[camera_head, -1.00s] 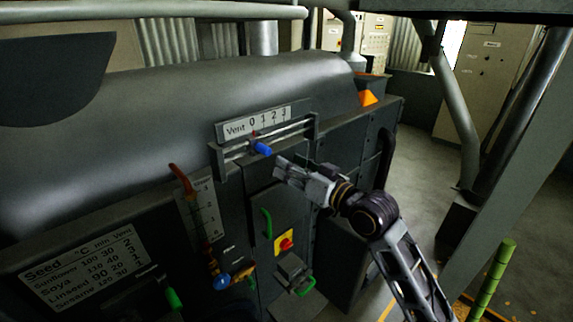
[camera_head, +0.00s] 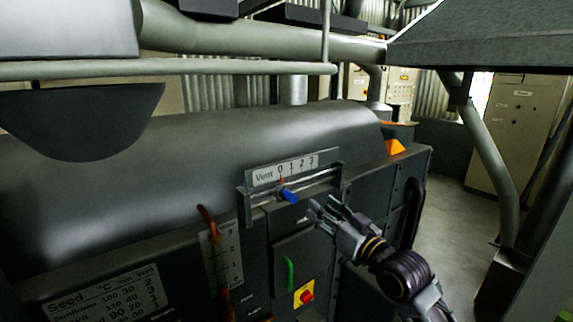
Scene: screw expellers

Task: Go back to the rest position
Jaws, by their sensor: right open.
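My right gripper (camera_head: 322,208) is open and empty. It is in front of the machine's panel, just right of and slightly below the blue vent knob (camera_head: 289,196), with a small gap between them. The knob sits on the slider rail under the vent scale (camera_head: 290,170), with its red pointer close to the 0 mark. My right arm comes in from the lower right. My left gripper is not in view.
A red-handled lever (camera_head: 207,222) stands by a second scale at left. Below the rail are a green handle (camera_head: 290,273) and a red knob on a yellow plate (camera_head: 304,294). A seed table (camera_head: 105,297) is at lower left. Open floor (camera_head: 455,225) lies right.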

